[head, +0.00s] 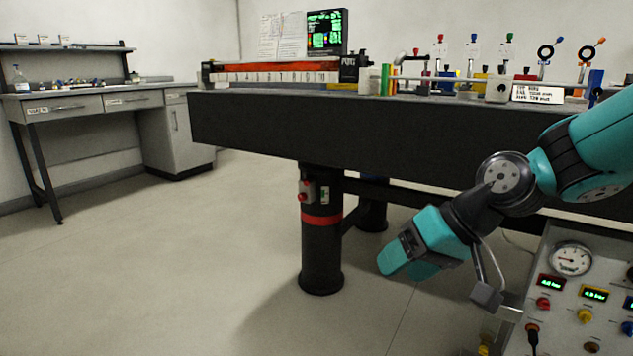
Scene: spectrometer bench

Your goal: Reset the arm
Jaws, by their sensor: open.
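My arm comes in from the right edge of the head view, teal with dark joints, bent in front of the optical table. My gripper (408,272) points down and to the left, over the bare floor and to the right of the black table leg. Its two teal fingers overlap in this view, and nothing shows between them. It looks empty and touches nothing that I can see.
The large dark optical table (262,123) runs behind the arm, on a black leg (321,255) with a red band. A control panel (562,318) with a gauge and knobs stands at the lower right, close to the arm. A side bench (90,104) is at the left. Floor at the left is clear.

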